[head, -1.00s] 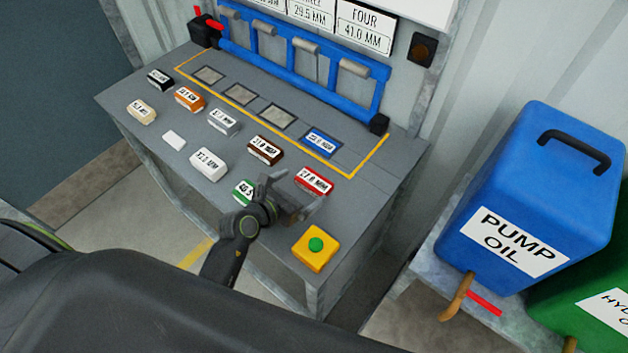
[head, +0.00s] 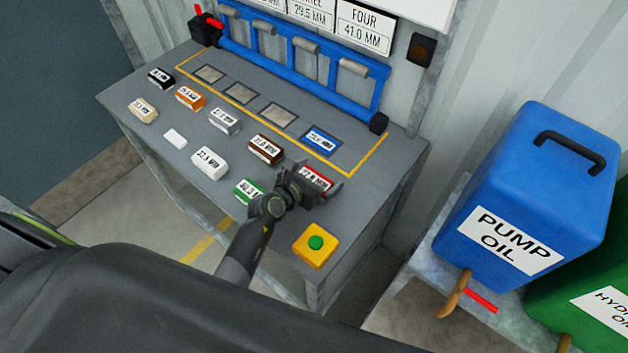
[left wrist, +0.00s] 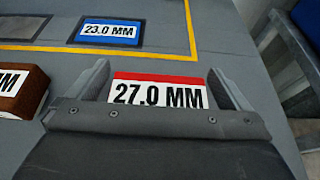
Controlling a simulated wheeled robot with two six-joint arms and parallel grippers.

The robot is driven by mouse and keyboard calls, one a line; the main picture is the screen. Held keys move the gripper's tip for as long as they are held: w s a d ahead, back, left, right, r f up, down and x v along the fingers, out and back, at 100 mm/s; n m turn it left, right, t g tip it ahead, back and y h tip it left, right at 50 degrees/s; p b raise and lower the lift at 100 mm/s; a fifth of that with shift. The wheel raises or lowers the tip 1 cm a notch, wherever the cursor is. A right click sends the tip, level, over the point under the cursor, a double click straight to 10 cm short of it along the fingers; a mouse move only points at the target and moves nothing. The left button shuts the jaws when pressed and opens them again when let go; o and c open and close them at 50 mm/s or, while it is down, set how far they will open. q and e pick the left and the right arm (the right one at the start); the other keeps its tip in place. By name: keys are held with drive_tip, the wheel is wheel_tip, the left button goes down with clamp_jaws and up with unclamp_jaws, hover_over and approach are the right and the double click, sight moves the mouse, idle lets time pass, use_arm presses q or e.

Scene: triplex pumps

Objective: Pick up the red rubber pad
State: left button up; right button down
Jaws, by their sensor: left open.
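The red rubber pad (head: 318,175), with a white label reading 27.0 MM, lies on the grey bench near its right side. It also shows in the left wrist view (left wrist: 160,77), between the two fingers. My left gripper (head: 315,186) is open, with a finger on either side of the pad. The gripper hides the pad's near part. Whether the fingers touch the pad cannot be told. My right gripper is not in view.
A brown block (head: 266,149) and a green block (head: 249,190) lie left of the gripper. A blue pad (head: 321,141) sits behind, inside the yellow outline. A yellow box with a green button (head: 315,244) stands in front. Blue bar frame (head: 300,60) spans the back.

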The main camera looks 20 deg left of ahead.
use_arm(q)
drive_tip(key=c, duration=0.9)
drive_tip(key=shift+c, duration=0.2)
